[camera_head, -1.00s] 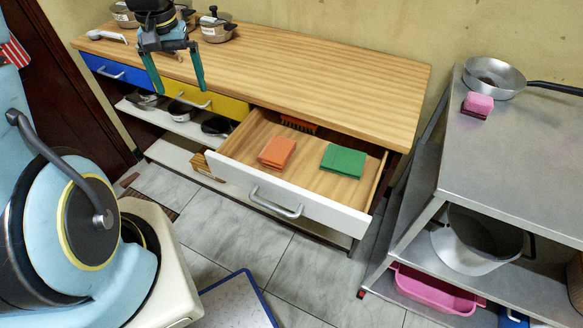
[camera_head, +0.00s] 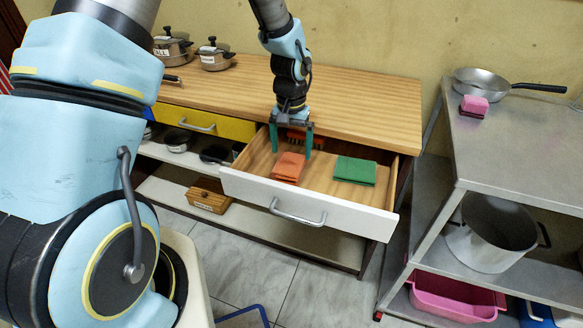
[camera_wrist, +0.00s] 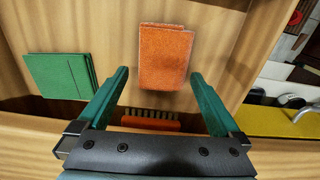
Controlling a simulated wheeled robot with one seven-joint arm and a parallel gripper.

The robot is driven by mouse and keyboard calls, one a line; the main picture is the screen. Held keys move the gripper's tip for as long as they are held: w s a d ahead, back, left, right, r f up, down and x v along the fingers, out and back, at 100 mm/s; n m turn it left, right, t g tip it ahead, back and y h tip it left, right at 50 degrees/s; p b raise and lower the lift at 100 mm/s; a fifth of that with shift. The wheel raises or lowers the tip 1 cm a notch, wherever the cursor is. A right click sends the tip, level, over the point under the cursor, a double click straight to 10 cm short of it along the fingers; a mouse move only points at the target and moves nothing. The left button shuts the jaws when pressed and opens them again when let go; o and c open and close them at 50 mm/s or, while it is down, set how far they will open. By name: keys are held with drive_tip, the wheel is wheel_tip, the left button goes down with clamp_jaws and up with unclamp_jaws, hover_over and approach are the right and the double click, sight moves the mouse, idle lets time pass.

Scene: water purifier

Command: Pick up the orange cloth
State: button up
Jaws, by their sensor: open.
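The orange cloth (camera_head: 288,168) lies folded in the open white-fronted drawer (camera_head: 300,205), in its left part. In the wrist view the orange cloth (camera_wrist: 165,56) lies flat on the drawer floor, just beyond the fingertips and between their lines. My gripper (camera_head: 292,150) is open and empty, pointing down over the back of the drawer. In the wrist view its teal fingers (camera_wrist: 158,75) stand apart, and no cloth is between them.
A green folded cloth (camera_head: 354,171) lies to the right in the drawer. An orange brush (camera_head: 299,137) lies at the drawer's back, near my gripper. The wooden counter (camera_head: 350,105) overhangs behind. A metal shelf (camera_head: 520,150) stands to the right.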

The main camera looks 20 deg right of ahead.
sight(290, 165)
drive_tip(key=f, duration=0.3)
drive_tip(key=f+p, duration=0.1)
drive_tip(key=shift+s+a+f, duration=0.15)
drive_tip(key=shift+s+a, duration=0.2)
drive_tip(key=shift+s, duration=0.05)
drive_tip(key=shift+f, duration=0.4)
drive_tip(key=c, duration=1.2)
